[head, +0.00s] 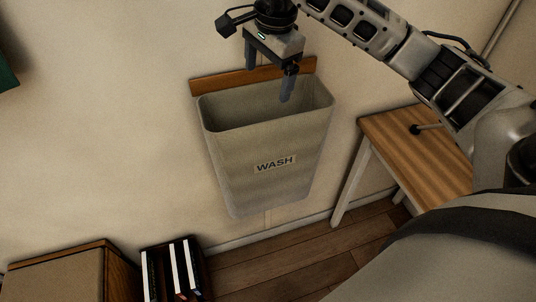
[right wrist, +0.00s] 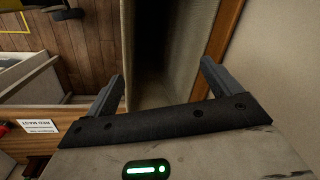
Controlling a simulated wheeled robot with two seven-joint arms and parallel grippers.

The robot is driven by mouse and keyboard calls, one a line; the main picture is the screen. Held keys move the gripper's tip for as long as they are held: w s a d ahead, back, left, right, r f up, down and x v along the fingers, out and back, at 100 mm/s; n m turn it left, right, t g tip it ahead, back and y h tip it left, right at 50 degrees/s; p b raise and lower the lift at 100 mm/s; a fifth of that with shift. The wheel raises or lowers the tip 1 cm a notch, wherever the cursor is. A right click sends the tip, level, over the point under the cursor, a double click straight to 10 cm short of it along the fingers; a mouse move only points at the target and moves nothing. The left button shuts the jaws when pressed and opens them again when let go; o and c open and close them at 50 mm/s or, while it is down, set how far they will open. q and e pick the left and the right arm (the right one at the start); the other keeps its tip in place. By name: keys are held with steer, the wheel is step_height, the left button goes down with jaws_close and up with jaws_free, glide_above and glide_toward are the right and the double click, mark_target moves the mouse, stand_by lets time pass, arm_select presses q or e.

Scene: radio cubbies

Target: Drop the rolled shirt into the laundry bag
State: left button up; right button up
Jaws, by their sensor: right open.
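The laundry bag (head: 268,190) is a pale grey-beige bin labelled WASH, hung on the wall from a wooden board (head: 210,84). My right gripper (head: 268,85) is open and empty above the bag's mouth, near its back edge. In the right wrist view the open fingers (right wrist: 160,82) point down over the dark inside of the bag (right wrist: 168,45). The rolled shirt does not show in either view; the bottom of the bag is too dark to see. My left gripper is out of view.
A small wooden table (head: 420,150) with white legs stands right of the bag. A wooden cabinet (head: 75,272) and a shelf of books (head: 178,268) stand at the lower left. A green object (head: 6,68) is on the wall at far left. Bare wooden floor shows below the bag.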

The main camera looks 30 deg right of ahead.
arm_select(q)
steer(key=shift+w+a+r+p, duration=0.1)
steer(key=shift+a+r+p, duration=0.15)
steer(key=shift+p, duration=0.45)
arm_select(e)
step_height(320, 180, up, 15)
steer(key=s, duration=0.2)
steer(key=shift+s+d+f, duration=0.15)
steer(key=shift+s+f, duration=0.05)
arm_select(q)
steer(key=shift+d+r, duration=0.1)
arm_select(e)
steer(key=shift+f, duration=0.1)
